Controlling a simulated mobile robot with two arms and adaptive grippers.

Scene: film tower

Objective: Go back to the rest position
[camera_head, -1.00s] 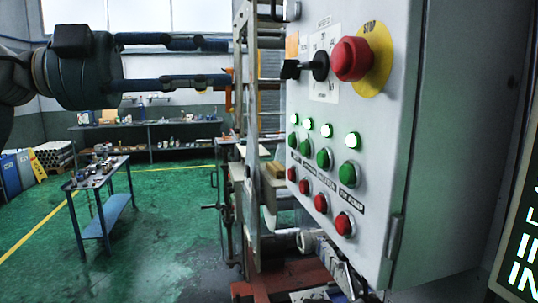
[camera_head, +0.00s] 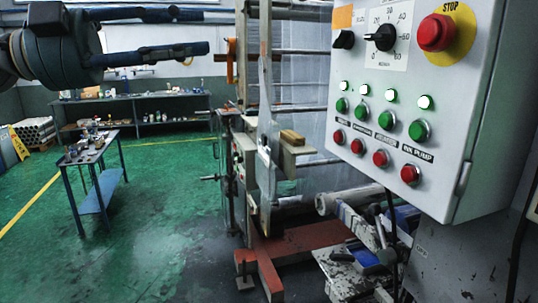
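My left gripper (camera_head: 172,34) is in the upper left of the head view, its arm coming in from the left edge. Its two dark fingers point right and are spread apart, with nothing between them. The grey control panel (camera_head: 452,130) is on the right, with a red stop button (camera_head: 436,32) on a yellow disc, a black rotary knob (camera_head: 383,38), several lit green lamps and rows of green and red buttons. The gripper is left of the panel and apart from it. My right gripper is not in view.
The film tower frame (camera_head: 262,120) stands in the middle, with a red base beam (camera_head: 300,240) on the floor. A small blue table (camera_head: 92,150) with tools stands at left. A long workbench (camera_head: 140,100) lines the back wall.

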